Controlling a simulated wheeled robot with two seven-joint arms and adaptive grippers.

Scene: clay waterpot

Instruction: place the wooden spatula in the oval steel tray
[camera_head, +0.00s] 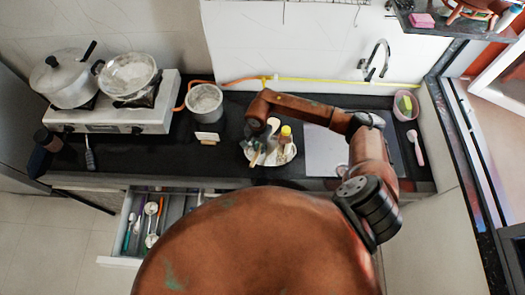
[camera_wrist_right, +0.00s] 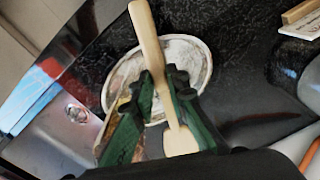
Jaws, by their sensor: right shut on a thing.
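The oval steel tray (camera_head: 290,155) lies on the black counter, partly covered from above by my right arm and gripper. It also shows in the right wrist view (camera_wrist_right: 203,62), behind the gripper. My right gripper (camera_head: 258,146) is over the left part of the tray. In the right wrist view my right gripper (camera_wrist_right: 163,96) is shut on the pale wooden spatula (camera_wrist_right: 147,32), which passes between its dark green fingers. Whether the spatula touches the tray is unclear. My left gripper is not in view.
A yellow-capped bottle (camera_head: 286,132) stands at the tray. A steel pot (camera_head: 204,103) and a small pale block (camera_head: 207,138) are to the left, with a stove (camera_head: 120,115) beyond. A cutlery drawer (camera_head: 118,261) stands open below.

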